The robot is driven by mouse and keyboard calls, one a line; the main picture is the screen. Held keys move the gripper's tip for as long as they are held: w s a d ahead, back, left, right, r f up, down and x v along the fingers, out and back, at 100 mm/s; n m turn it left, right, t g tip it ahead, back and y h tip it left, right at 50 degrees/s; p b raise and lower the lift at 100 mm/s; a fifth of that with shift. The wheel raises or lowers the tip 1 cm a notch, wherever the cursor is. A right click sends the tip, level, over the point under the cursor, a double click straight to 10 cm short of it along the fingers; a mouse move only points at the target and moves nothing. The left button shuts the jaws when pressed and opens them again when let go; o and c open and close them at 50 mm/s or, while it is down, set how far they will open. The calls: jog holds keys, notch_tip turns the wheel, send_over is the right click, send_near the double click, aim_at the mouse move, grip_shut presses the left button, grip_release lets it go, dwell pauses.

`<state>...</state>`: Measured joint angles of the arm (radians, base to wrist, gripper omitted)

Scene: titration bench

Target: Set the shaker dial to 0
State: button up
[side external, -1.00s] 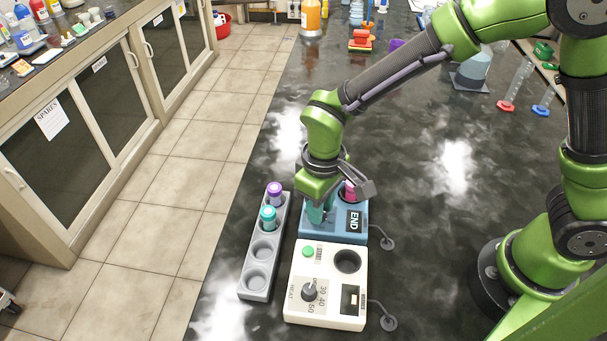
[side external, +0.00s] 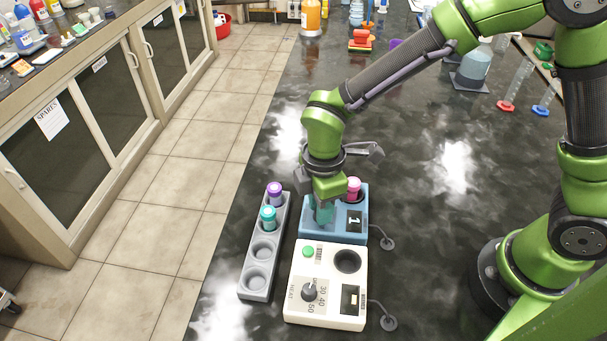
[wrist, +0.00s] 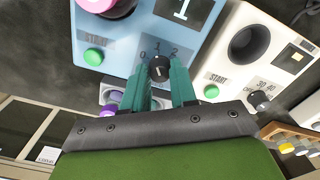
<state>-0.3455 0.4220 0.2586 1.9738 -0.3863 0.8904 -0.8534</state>
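The shaker is a blue box (side external: 337,235) with a pink-capped vial (side external: 353,187) in its well and a display (side external: 355,219) reading 1. The wrist view shows its black dial (wrist: 159,69) with 0, 1 and 2 printed around it. The green START button (wrist: 94,57) is left of the dial there. My gripper (wrist: 160,72) points down over the shaker, its two teal fingers on either side of the dial and seemingly closed on it. The fingers partly cover the dial; its exact pointer direction is hard to read. In the side view my gripper (side external: 322,215) hides the dial.
A white heater box (side external: 330,285) with its own dial (side external: 309,292) and green button stands just in front of the shaker. A grey rack (side external: 262,270) with purple-capped and teal-capped vials stands close on the left. Open bench lies to the right.

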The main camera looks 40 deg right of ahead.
jog(key=c, duration=0.3)
jog(key=n, duration=0.8)
jog(key=o, duration=1.3)
jog(key=shift+o, duration=0.2)
jog(key=shift+r, duration=3.55)
